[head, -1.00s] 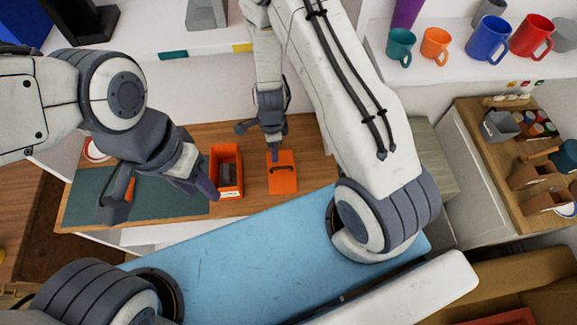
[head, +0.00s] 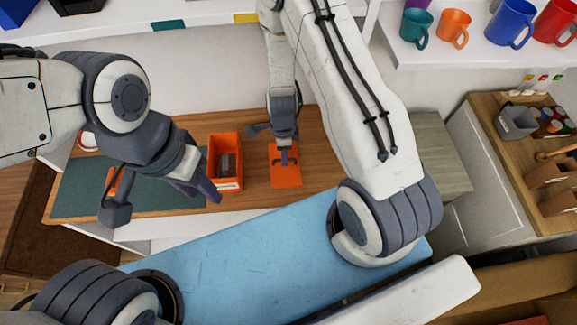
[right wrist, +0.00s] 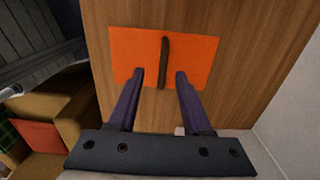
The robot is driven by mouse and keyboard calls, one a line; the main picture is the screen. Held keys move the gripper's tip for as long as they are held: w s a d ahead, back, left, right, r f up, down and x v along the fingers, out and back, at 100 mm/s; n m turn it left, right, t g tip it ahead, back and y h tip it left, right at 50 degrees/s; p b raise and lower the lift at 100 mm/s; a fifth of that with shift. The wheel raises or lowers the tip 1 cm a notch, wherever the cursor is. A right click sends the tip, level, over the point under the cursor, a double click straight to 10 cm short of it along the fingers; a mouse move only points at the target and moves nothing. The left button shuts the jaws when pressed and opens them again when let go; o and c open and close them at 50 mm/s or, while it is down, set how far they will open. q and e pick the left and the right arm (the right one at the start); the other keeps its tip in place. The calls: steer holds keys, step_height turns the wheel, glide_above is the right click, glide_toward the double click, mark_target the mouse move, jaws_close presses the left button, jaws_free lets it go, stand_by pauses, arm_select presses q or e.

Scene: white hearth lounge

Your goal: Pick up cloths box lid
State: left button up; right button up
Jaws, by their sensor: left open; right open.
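The cloths box lid is an orange flat panel (head: 286,176) with a dark bar handle, lying on the wooden counter. It also shows in the right wrist view (right wrist: 196,58), with the handle running between my finger lines. My right gripper (head: 286,158) is open over the lid, its fingers on either side of the handle in the right wrist view (right wrist: 160,76); I cannot tell whether they touch the lid. The open orange box (head: 226,183) stands just left of the lid with something dark inside. My left gripper (head: 168,205) is open and empty, left of the box above the green mat.
The dark green mat (head: 75,190) covers the counter's left part. A shelf with several mugs (head: 455,27) is at the upper right. A wooden side table (head: 500,170) with containers stands at right. Bare counter (head: 315,150) shows right of the lid.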

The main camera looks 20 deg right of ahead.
step_height(320, 180, down, 4)
steer(key=shift+d+r+b, duration=0.15)
steer(key=shift+r+b, duration=0.1)
steer(key=shift+b, duration=1)
arm_select(q)
step_height(320, 180, down, 3)
steer(key=shift+f, duration=0.2)
arm_select(e)
steer(key=shift+r, duration=0.1)
jaws_close()
arm_select(q)
steer(key=shift+r, duration=0.15)
arm_select(e)
steer(key=shift+r, duration=0.15)
